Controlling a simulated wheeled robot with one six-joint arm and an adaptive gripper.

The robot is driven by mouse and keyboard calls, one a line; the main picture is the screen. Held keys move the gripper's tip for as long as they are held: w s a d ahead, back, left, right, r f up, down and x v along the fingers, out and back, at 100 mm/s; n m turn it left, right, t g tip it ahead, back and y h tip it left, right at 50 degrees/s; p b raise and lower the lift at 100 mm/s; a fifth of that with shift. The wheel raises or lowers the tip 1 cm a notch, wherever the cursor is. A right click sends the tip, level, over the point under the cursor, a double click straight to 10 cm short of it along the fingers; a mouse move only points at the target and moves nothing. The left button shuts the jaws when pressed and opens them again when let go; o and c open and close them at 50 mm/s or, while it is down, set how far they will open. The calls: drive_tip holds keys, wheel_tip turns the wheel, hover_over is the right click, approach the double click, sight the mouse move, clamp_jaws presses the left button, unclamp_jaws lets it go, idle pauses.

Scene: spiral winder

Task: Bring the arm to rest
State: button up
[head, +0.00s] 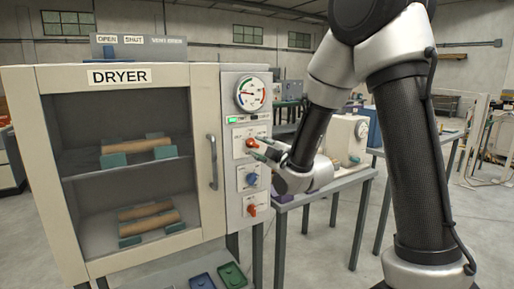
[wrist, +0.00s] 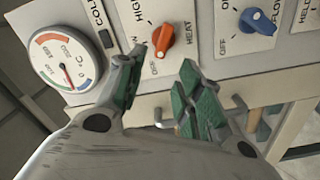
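My gripper (head: 264,149) is at the dryer's control panel (head: 233,82), in front of the upper orange heat knob (head: 251,143). In the wrist view my gripper (wrist: 160,72) has its two green-padded fingers apart, with nothing between the pads. The orange heat knob (wrist: 163,36) shows just beyond the gap between the fingertips and looks clear of them. My arm (head: 313,125) reaches down from the upper right to the panel.
The dryer (head: 211,83) stands at left, door closed, with brown tubes (head: 148,222) on its shelves. The panel also has a round gauge (head: 251,94), a blue knob (head: 250,179) and a lower orange knob (head: 251,210). A grey table (head: 345,181) stands behind my arm.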

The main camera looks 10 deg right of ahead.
wheel_tip(320, 180, down, 11)
drive_tip(key=s+d+m+g+h, duration=0.2)
drive_tip(key=s+m+g, duration=0.1)
drive_tip(key=m+g, duration=0.15)
drive_tip(key=s+d+f+m+g+h, duration=0.25)
drive_tip(key=s+f+g, duration=0.2)
drive_tip(key=s, duration=0.25)
drive_tip(key=s+d+r+m+g, duration=0.1)
drive_tip(key=s+d+r+m, duration=0.2)
drive_tip(key=s+r, duration=0.2)
drive_tip(key=s+d+r+m+g, duration=0.1)
drive_tip(key=s+d+r+m, duration=0.2)
drive_tip(key=s, duration=0.9)
drive_tip(key=s+d+r+m+g+h, duration=0.1)
drive_tip(key=s+d+r+m, duration=0.1)
drive_tip(key=s+d+r, duration=0.2)
drive_tip(key=shift+s+r+m+g, duration=0.4)
drive_tip(key=shift+s+r, duration=1.15)
drive_tip(key=shift+s, duration=1.2)
